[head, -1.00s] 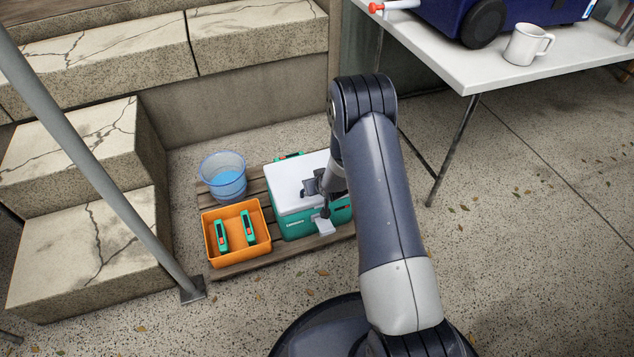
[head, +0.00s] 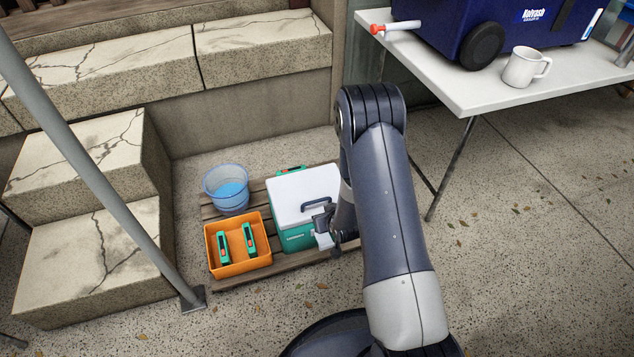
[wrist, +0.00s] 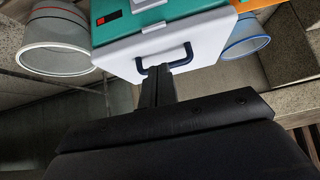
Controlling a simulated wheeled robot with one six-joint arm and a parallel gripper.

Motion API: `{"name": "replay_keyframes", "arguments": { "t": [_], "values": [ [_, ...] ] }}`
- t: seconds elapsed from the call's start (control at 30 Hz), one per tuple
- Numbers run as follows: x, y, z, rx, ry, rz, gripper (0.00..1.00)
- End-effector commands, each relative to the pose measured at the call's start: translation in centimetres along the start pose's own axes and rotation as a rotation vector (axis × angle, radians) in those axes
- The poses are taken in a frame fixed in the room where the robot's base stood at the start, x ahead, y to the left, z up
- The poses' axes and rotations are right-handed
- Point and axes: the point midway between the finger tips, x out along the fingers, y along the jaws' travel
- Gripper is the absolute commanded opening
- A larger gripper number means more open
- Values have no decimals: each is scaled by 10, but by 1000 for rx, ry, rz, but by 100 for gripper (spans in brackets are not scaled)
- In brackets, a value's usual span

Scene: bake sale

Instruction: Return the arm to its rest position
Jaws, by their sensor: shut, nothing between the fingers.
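My arm reaches down from the right of the head view. My gripper (head: 324,228) is shut and empty. It stands in front of the right part of the cooler, which has a white lid (head: 292,194) and a green body (head: 298,240). The lid looks closed, with its dark handle (head: 320,203) just above my gripper. In the wrist view my shut fingers (wrist: 157,84) point toward the lid's handle (wrist: 166,60). I cannot tell how wide the gap between fingers and cooler is.
An orange bin (head: 238,269) holding two green items and a blue bucket (head: 226,188) stand left of the cooler on a wooden pallet (head: 290,262). A grey rail (head: 100,175) and stone steps rise at left. A white table (head: 470,85) with a mug (head: 526,68) is at upper right.

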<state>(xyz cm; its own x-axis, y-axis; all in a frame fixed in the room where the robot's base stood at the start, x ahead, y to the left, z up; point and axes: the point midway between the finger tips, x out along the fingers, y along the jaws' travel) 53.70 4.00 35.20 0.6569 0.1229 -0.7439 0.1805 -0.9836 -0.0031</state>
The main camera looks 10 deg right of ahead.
Motion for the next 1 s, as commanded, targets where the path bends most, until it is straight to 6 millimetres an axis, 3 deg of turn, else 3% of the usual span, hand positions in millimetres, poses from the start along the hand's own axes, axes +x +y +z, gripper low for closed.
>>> {"name": "replay_keyframes", "arguments": {
  "t": [0.47,0.9,0.97,1.0],
  "values": [
    [5,0,-7,-1,3,0,0],
    [48,-1,-71,-2,5,-1,0],
    [53,-1,-79,-1,4,-1,0],
    [60,1,-71,0,-8,-1,0]
  ]
}}
